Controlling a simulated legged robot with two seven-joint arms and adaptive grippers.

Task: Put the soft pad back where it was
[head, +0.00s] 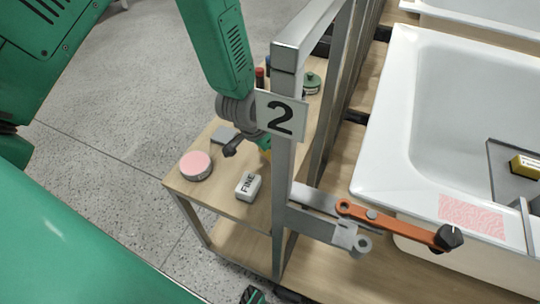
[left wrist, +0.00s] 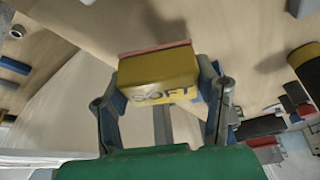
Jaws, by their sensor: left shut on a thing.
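The soft pad is a yellow block marked "SOFT" (left wrist: 158,78) with a thin pink face on its far side. My left gripper (left wrist: 160,92) is shut on it, one finger on each side, in the left wrist view. In the head view my left gripper (head: 250,147) is low over the small wooden side table (head: 225,208), largely hidden behind the number 2 sign and the metal post. Only a sliver of the yellow pad (head: 265,153) shows there. I cannot tell whether the pad touches the table. My right gripper is not in view.
A green round tin (head: 311,84) stands farther back. The metal post (head: 284,170), orange lever (head: 390,221) and white tub (head: 400,120) are to the right.

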